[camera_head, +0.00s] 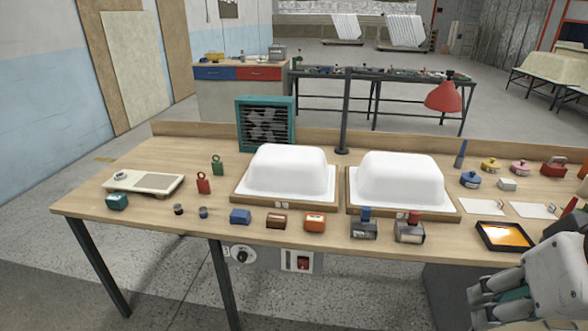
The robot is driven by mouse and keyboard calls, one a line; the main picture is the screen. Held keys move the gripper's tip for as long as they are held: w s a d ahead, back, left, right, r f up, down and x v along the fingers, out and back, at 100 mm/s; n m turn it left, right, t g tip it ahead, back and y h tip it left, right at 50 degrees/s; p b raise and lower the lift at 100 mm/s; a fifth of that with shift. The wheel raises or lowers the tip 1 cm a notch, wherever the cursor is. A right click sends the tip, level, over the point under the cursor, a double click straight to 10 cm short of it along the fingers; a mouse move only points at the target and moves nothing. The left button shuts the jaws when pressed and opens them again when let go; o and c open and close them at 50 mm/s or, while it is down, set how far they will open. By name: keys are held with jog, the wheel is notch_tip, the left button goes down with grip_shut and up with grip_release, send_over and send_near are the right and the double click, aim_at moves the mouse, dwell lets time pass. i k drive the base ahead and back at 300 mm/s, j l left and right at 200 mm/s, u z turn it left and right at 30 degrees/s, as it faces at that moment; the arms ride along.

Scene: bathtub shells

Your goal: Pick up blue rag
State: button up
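A small blue block-like item (240,216) lies near the front edge of the wooden workbench, left of the middle; it may be the blue rag, but its material is too small to tell. My gripper (483,302) is at the lower right, in front of the bench and far to the right of the blue item. Its grey fingers point left and stand apart, with nothing seen between them. The right side of the gripper is cut off by the picture edge.
Two white tub shells (287,172) (399,180) stand on wooden bases on the workbench (140,222). A brown item (277,221) and an orange item (315,223) sit right of the blue one. A dark tray (504,236) lies near my gripper. A thin post (345,110) stands behind the shells.

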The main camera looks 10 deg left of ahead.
aim_at(241, 217)
jog(key=i+j+u, duration=0.1)
jog(key=j, duration=0.4)
jog(key=i+j+u, duration=0.1)
jog(key=i+j, duration=0.2)
jog(key=j, duration=0.15)
jog(key=i+j+u, duration=0.1)
jog(key=j, duration=0.35)
jog(key=i+j+u, duration=0.15)
jog(key=i+j, duration=0.2)
jog(key=i+j+u, duration=0.1)
jog(key=i+j, duration=0.15)
jog(key=j, duration=0.25)
